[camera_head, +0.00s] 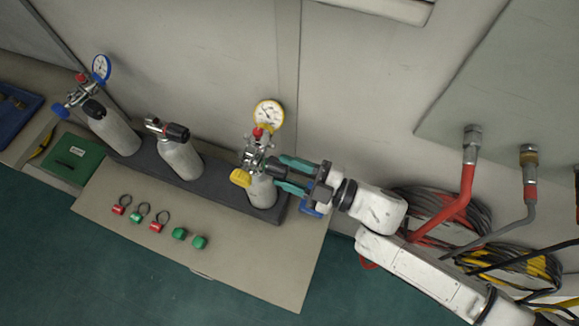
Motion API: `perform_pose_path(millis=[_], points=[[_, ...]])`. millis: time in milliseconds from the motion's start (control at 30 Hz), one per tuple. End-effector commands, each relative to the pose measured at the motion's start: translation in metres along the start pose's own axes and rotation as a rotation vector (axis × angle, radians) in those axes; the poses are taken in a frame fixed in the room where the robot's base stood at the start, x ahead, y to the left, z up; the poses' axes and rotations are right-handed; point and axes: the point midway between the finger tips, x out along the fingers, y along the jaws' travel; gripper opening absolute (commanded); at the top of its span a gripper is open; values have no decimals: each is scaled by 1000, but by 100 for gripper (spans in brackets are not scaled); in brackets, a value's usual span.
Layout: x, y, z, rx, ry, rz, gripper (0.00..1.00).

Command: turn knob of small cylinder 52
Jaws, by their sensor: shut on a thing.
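Three small grey cylinders stand in a row in a dark rack (222,183): a left one (116,133), a middle one (181,160) and a right one (262,191). No number 52 can be read on any of them. The right cylinder carries a metal valve, a yellow-rimmed gauge (269,114) and a yellow knob (241,178). My gripper (277,173) reaches in from the right, its teal fingers shut at the dark valve knob on top of the right cylinder. The fingers hide most of that knob.
Red and green tags (158,219) lie on the bench (215,238) in front of the rack. The left cylinder has a blue gauge (101,67). A grey wall stands close behind; hoses (465,195) hang at right.

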Motion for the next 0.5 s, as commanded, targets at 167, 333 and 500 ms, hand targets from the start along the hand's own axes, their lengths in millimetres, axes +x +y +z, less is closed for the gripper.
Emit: perform_pose_path(millis=[167, 333, 500], points=[[0, 0, 0, 169, -11, -3, 12], [0, 0, 0, 330, -18, -5, 12], [-1, 0, 1, 492, -27, -6, 12]])
